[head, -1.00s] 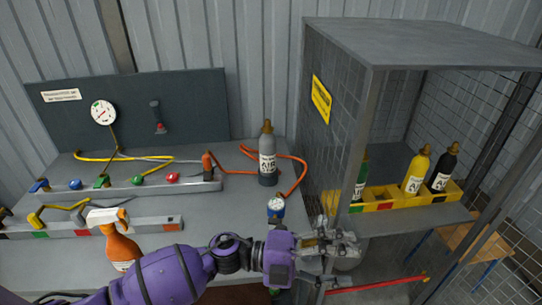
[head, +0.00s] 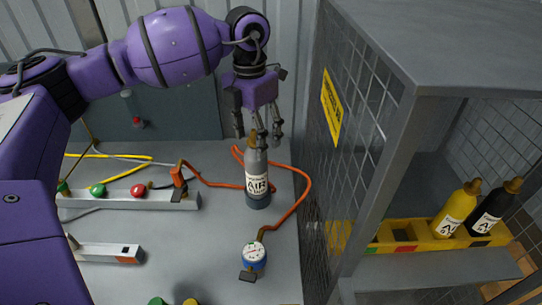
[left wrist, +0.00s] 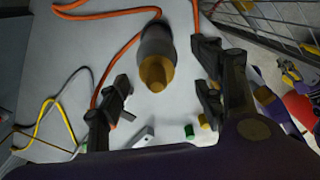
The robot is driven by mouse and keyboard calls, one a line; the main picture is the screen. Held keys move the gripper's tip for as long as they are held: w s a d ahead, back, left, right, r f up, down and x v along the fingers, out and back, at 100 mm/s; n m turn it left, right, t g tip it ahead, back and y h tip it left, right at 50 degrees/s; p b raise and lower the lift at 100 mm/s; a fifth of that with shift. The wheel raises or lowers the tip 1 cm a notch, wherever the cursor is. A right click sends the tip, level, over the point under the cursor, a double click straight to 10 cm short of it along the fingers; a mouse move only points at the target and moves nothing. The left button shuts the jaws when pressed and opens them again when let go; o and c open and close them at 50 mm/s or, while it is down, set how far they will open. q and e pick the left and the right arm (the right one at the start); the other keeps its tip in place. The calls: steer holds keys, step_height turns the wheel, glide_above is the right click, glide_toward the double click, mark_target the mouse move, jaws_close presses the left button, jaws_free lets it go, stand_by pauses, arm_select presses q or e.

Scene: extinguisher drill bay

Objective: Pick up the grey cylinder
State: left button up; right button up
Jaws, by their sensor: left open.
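The grey cylinder (head: 257,172) stands upright on the grey bench, with a white "AIR" label and a brass-coloured top. My left gripper (head: 260,138) points down from above, its fingertips around the height of the cylinder's top. In the left wrist view the grey cylinder (left wrist: 157,45) shows from above, its brass top between and a little beyond the open fingers of my left gripper (left wrist: 163,95). I cannot tell whether a finger touches it. My right gripper is not in view.
An orange hose (head: 302,190) curls around the cylinder to a gauge (head: 254,255) in front. A mesh cage (head: 365,90) stands close on the right, holding a yellow crate (head: 420,233) with yellow and black cylinders. A valve rail (head: 130,200) lies to the left.

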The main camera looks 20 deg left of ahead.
mark_target(254, 154)
arm_select(q)
steer(key=shift+w+a+r, duration=0.2)
steer(key=shift+w+a, duration=0.05)
steer(key=shift+s+f, duration=0.15)
steer(key=shift+f, duration=0.4)
steer(key=shift+s+f, duration=0.15)
steer(key=shift+f, duration=0.35)
steer(key=f, duration=0.4)
steer(key=shift+w+f+p, duration=0.25)
steer(key=shift+f+p, duration=0.05)
steer(key=shift+p, duration=0.1)
steer(key=shift+f, duration=0.4)
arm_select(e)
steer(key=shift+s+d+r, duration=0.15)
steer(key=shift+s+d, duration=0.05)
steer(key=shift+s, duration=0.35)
arm_select(q)
steer(key=shift+c, duration=0.2)
steer(key=c, duration=1.1)
jaws_close()
steer(key=shift+r, duration=0.1)
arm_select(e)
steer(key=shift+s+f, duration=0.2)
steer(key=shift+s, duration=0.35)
